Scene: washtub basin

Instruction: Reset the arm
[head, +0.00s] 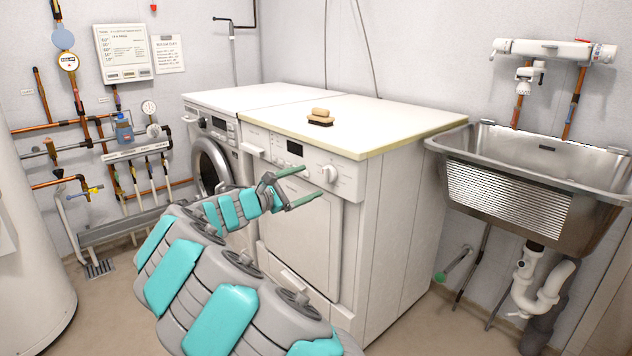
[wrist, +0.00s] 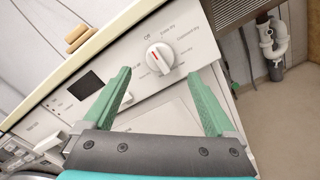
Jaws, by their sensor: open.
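My gripper (head: 300,187) is open, with its two green fingers apart and nothing between them. It is in front of the right-hand white machine (head: 300,235), near its control panel. In the wrist view my gripper (wrist: 165,95) faces that panel, and the dial (wrist: 159,58) shows between and beyond the fingertips. The dial (head: 329,174) is also just right of the fingers in the head view. I cannot tell whether a finger touches the panel. My arm reaches in from the bottom of the head view, bent toward the machine.
A brush (head: 320,118) lies on the white worktop (head: 400,125). A metal washtub (head: 530,165) hangs on the wall at right, with white drain pipes below. A front-loading washer (head: 210,155) stands at left. Copper pipes and valves line the left wall. Floor is clear below the washtub.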

